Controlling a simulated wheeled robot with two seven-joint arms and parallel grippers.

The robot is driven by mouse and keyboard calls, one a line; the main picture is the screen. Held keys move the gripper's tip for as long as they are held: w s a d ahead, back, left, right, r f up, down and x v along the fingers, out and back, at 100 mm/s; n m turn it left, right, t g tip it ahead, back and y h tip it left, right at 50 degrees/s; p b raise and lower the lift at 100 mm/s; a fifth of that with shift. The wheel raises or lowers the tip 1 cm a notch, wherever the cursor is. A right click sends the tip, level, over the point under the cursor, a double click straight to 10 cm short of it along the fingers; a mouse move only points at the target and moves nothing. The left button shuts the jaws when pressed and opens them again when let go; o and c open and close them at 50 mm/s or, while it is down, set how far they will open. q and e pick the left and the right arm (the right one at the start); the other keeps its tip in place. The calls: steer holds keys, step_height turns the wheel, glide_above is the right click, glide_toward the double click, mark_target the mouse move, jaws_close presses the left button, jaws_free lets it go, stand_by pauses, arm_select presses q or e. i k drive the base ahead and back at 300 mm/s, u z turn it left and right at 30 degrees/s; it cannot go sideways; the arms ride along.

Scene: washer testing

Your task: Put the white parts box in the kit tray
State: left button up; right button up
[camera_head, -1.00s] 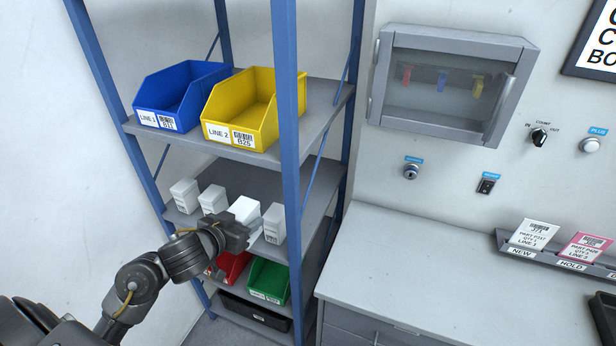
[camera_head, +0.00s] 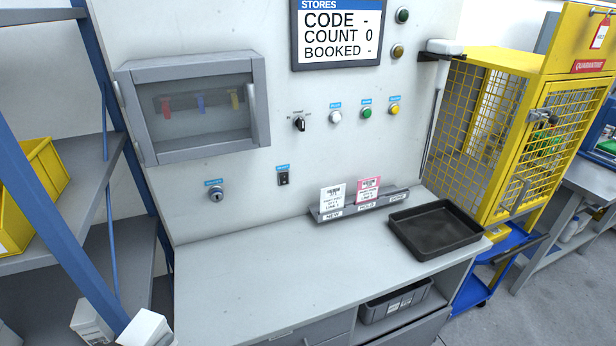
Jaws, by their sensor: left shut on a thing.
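A white parts box (camera_head: 148,328) shows at the bottom left edge, in front of the blue shelf post. My left gripper (camera_head: 122,342) is shut on it, mostly cut off by the lower edge of the picture. Another white box (camera_head: 91,322) is just left of the post, on the shelf side. A black, shallow tray (camera_head: 436,229), apparently the kit tray, lies empty on the right end of the grey bench, well to the right of the held box. My right gripper is not in view.
The grey bench top (camera_head: 255,285) is clear left of the tray. A card rack (camera_head: 362,204) stands along the wall. A grey cabinet (camera_head: 195,105) sticks out above the bench. A yellow cage (camera_head: 510,130) stands right. A yellow bin (camera_head: 28,205) is on the shelf.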

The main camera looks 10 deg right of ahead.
mark_target(440, 237)
steer(key=z, duration=2.8)
steer(key=i, duration=3.7)
steer(key=u, duration=3)
